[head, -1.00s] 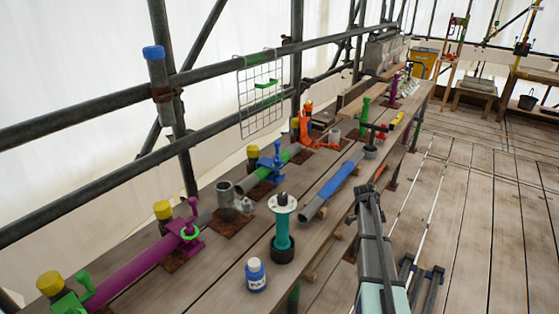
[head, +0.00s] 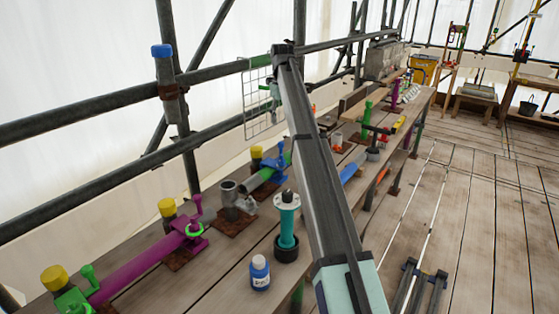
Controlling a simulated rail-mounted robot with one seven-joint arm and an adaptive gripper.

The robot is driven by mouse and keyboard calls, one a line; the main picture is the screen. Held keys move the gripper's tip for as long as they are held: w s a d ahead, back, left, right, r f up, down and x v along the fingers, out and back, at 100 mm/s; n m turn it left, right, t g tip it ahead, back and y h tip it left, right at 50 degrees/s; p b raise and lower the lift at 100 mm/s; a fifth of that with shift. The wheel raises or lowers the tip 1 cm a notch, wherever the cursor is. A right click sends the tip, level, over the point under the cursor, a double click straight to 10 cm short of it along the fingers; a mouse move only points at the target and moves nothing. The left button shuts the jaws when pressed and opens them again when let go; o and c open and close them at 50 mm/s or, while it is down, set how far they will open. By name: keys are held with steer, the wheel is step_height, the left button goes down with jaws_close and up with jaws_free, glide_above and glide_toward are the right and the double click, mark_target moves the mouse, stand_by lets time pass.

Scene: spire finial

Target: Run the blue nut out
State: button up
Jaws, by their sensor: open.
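A blue winged piece (head: 274,164), which looks like the blue nut, sits around the near part of a green tube (head: 258,179) on the plank bench. Its blue handle stands up from the tube. My arm rises from the bottom of the view, right of this piece, and bends high up in front of the rail and wire grid. My gripper cannot be made out; the far end of the arm is hidden behind its nearer links.
A purple tube (head: 135,268) with a winged nut, a grey pipe fitting (head: 230,194), a teal post with white disc (head: 287,222) and a blue bottle (head: 260,272) stand nearby. Scaffold rails (head: 90,107) run behind. The floor at right (head: 485,220) is mostly clear.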

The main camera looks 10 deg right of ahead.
mark_target(282, 160)
step_height(282, 160, down, 17)
steer(key=p, duration=0.3)
steer(key=shift+f+p, duration=0.15)
steer(key=shift+p, duration=0.25)
steer(key=shift+c, duration=0.4)
jaws_close()
